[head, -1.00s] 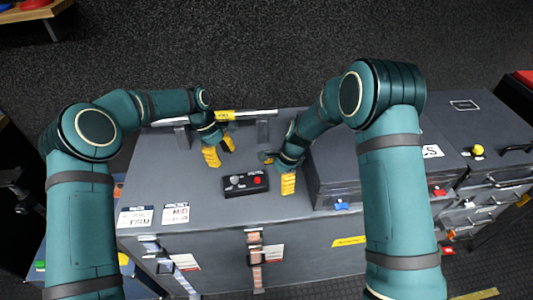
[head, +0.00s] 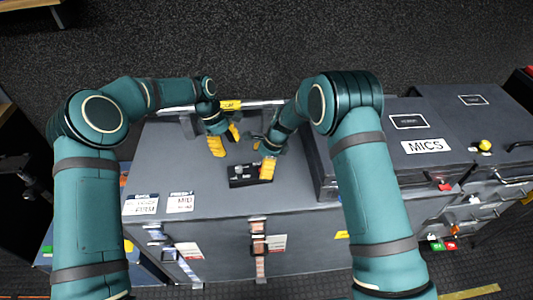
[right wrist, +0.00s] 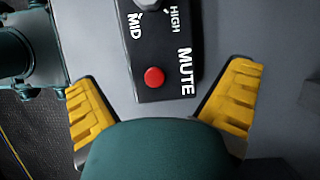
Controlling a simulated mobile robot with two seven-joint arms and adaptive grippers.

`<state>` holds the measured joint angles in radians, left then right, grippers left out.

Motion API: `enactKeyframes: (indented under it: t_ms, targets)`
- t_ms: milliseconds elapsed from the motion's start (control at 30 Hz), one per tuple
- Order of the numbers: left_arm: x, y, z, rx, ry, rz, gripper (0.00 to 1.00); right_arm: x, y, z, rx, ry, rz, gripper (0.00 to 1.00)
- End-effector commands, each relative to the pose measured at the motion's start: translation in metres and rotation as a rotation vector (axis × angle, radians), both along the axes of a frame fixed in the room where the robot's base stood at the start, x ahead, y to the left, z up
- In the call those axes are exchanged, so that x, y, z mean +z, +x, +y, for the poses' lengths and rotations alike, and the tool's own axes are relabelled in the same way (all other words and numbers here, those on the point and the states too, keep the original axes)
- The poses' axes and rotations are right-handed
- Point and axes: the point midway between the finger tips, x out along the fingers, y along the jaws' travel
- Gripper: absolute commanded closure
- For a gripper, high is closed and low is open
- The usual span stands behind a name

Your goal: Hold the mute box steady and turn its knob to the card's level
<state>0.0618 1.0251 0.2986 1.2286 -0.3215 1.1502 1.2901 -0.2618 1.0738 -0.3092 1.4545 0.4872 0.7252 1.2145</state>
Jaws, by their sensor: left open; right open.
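The black mute box (head: 238,182) lies on the grey case top. In the right wrist view its end (right wrist: 170,95) shows a red button, the word MUTE and the marks MID and HIGH; the grey knob (right wrist: 150,4) is cut by the top edge, so its setting cannot be read. A white card reading MID (head: 180,203) lies at the front left of the case top. My left gripper (head: 225,140) is open and empty behind the box. My right gripper (head: 263,156) is open at the box's right end; its fingers (right wrist: 160,105) stand apart on either side, not visibly touching it.
A second white card (head: 141,205), seemingly reading FIRM, lies left of the MID card. A raised grey case marked MICS (head: 425,147) stands right of my right gripper. A metal rail (head: 262,104) runs along the back. The case top in front of the box is clear.

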Motion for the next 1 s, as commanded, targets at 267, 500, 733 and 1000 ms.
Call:
enactKeyframes:
  t_ms: [267, 500, 733, 1000]
  targets:
    - [0.0, 0.0, 0.0, 0.0, 0.0, 0.0, 0.54, -0.034, -0.001, 0.013, 0.0, 0.0, 0.0, 0.0]
    - [0.0, 0.0, 0.0, 0.0, 0.0, 0.0, 0.54, -0.041, -0.001, 0.017, 0.0, 0.0, -0.001, 0.0]
    - [0.0, 0.0, 0.0, 0.0, 0.0, 0.0, 0.54, -0.041, -0.001, 0.017, 0.0, 0.0, -0.001, 0.11]
    - [0.0, 0.0, 0.0, 0.0, 0.0, 0.0, 0.54, -0.041, -0.001, 0.017, 0.0, 0.0, -0.001, 0.66]
